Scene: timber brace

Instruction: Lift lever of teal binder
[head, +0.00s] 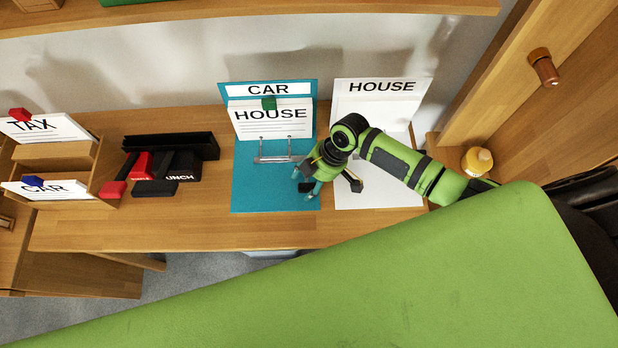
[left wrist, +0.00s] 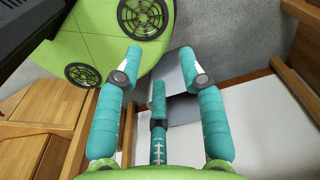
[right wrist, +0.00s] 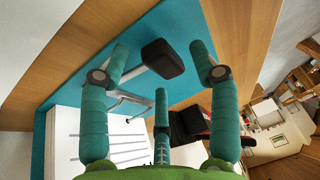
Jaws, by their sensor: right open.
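The teal binder (head: 250,190) lies open on the desk, with a CAR label on its upright cover and a white HOUSE sheet in front of it. Its metal ring mechanism (head: 279,150) is in the middle. In the right wrist view the binder's lever shows as a black tab (right wrist: 163,58) on a metal arm, between my spread fingers. My right gripper (head: 308,184) is open over the binder's right edge; no grip on the lever shows. My left gripper (left wrist: 158,85) is open and empty in the left wrist view, and out of the head view.
A white HOUSE binder or sheet (head: 385,195) lies right of the teal binder, under my right arm. A black hole punch (head: 190,150) and red-black stapler-like tool (head: 140,165) are to the left. Trays with TAX and CAR papers (head: 75,155) stand far left. A yellow bottle (head: 477,161) stands right.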

